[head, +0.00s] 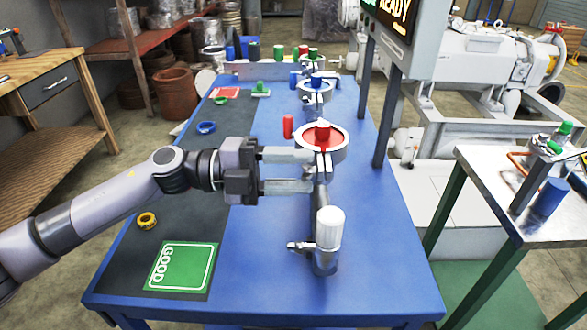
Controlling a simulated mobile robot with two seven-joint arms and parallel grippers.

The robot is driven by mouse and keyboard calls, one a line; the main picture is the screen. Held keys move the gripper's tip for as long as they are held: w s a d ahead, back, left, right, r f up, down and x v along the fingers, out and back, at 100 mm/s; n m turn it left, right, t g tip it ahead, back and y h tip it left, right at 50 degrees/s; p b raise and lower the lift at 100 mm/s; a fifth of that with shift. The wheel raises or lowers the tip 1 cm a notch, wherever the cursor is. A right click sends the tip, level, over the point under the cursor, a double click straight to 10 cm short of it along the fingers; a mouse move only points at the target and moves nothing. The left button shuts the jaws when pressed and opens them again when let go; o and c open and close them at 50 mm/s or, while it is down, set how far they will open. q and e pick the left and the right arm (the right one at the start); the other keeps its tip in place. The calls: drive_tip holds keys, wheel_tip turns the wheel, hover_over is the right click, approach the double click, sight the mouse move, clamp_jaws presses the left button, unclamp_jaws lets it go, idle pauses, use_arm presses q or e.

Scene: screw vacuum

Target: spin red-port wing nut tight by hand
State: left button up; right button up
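The red port (316,142) is a silver ring clamp around a red disc, with a red knob (322,130) on top. A red upright cylinder (288,126) stands at its left side. My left gripper (313,171) is open, with two parallel fingers apart, one farther and one nearer. Its fingertips point right and are just below the ring in the picture, beside the silver pipe (320,200). Whether they touch anything is unclear. The wing nut cannot be made out clearly; the fingertips and clamp parts overlap there. My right gripper is out of view.
A white-capped valve (329,228) stands nearer on the blue table (370,250). Blue (315,88) and green (313,62) ports stand farther back. A green GOOD card (181,267), a yellow ring (147,220) and a blue ring (206,127) lie left. Display posts (387,120) stand right.

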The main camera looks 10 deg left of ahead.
use_arm(q)
clamp_jaws()
drive_tip(key=shift+m, duration=0.3)
drive_tip(key=shift+m+b, duration=1.85)
drive_tip(key=shift+m, duration=1.25)
drive_tip(key=shift+o, duration=0.6)
unclamp_jaws()
